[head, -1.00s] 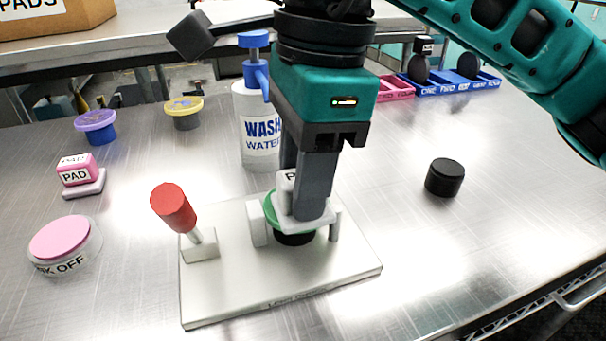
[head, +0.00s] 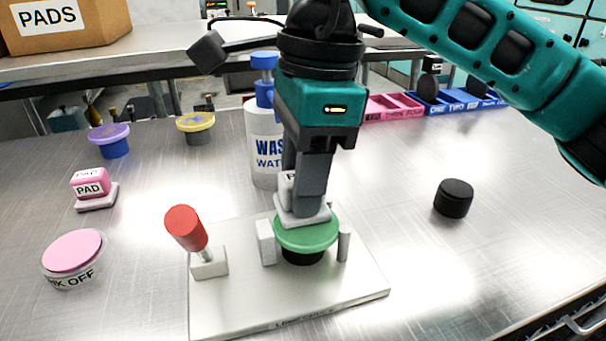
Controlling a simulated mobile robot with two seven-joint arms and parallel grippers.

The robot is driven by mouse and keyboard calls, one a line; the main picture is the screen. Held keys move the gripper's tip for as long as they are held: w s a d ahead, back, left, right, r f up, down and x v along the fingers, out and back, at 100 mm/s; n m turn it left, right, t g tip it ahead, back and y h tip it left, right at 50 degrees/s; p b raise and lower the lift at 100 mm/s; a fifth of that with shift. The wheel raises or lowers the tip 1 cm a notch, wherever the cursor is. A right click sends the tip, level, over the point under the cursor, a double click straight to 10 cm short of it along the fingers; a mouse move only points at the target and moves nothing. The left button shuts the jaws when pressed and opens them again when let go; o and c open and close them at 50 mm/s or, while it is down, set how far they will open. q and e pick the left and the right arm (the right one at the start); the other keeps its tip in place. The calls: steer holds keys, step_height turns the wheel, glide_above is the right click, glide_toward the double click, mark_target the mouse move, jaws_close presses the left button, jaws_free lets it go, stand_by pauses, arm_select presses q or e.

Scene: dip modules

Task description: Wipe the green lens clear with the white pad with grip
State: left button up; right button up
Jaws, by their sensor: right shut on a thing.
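The green lens (head: 308,238) is a round green disc on a black barrel, held between grey posts on the metal plate (head: 350,290). My right gripper (head: 307,208) is shut on the white pad with grip (head: 287,213) over the far part of the lens. The pad overlaps the far edge of the lens. I cannot tell whether it touches the lens face. The near part of the lens is uncovered and looks plain green. The gripper's fingers hide much of the pad's grip. My left gripper is not in view.
A red-knobbed lever (head: 187,230) stands left on the plate. A wash water bottle (head: 262,140) stands close behind the gripper. A pink pad (head: 92,185), a pink-topped jar (head: 72,255) and a black cap (head: 453,199) stand around. The table between plate and cap is clear.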

steer(key=shift+w+r+p, duration=0.15)
steer(key=shift+r+p, duration=0.5)
steer(key=shift+r, duration=0.1)
steer(key=shift+r+p, duration=1.95)
steer(key=shift+r, duration=0.8)
steer(key=shift+d, duration=0.1)
